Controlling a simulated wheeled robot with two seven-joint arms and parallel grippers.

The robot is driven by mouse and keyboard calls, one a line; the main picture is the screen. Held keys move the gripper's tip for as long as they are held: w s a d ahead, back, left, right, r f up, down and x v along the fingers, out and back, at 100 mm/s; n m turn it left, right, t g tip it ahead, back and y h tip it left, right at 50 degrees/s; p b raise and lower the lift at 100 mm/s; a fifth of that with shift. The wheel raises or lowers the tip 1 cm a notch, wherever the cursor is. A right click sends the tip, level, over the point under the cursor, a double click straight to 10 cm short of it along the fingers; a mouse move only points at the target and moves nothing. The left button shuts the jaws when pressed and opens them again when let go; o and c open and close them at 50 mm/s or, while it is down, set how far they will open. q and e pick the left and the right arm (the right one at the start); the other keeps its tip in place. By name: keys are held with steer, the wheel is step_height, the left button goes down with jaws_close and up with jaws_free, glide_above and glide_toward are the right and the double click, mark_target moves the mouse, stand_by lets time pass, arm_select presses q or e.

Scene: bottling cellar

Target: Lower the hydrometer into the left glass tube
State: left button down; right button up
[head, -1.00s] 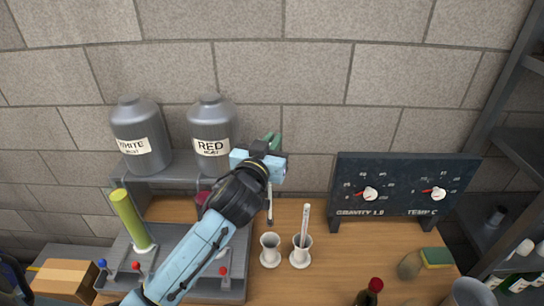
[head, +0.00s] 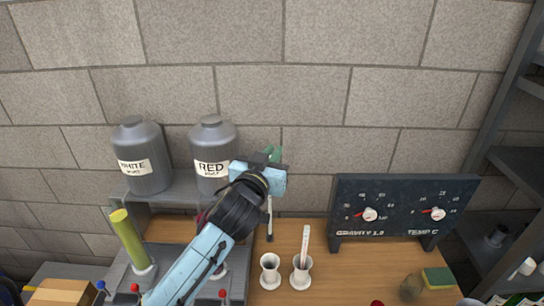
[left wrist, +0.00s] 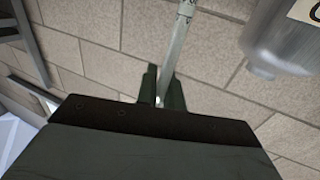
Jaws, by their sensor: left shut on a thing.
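My left gripper (head: 273,156) is shut on the hydrometer (head: 270,222), a thin pale stem with a dark lower end, hanging roughly upright. The left glass tube (head: 270,270) stands on the counter below it, on a round white foot. The hydrometer's lower end shows above the tube's mouth in the head view, apart from it. In the left wrist view the green fingers (left wrist: 162,90) close around the pale stem (left wrist: 176,48). The right glass tube (head: 301,275) holds a white thermometer-like stick (head: 305,243). My right gripper is out of view.
A dark gauge box (head: 400,208) stands on the right of the wooden counter (head: 350,275). Grey WHITE (head: 142,160) and RED (head: 212,155) canisters sit on a shelf behind my left arm. A yellow-green cylinder (head: 127,238) stands left. A sponge (head: 438,279) lies at right.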

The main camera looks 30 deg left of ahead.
arm_select(q)
step_height(320, 180, up, 18)
steer(key=shift+f, duration=0.2)
stand_by(2.1)
stand_by(0.8)
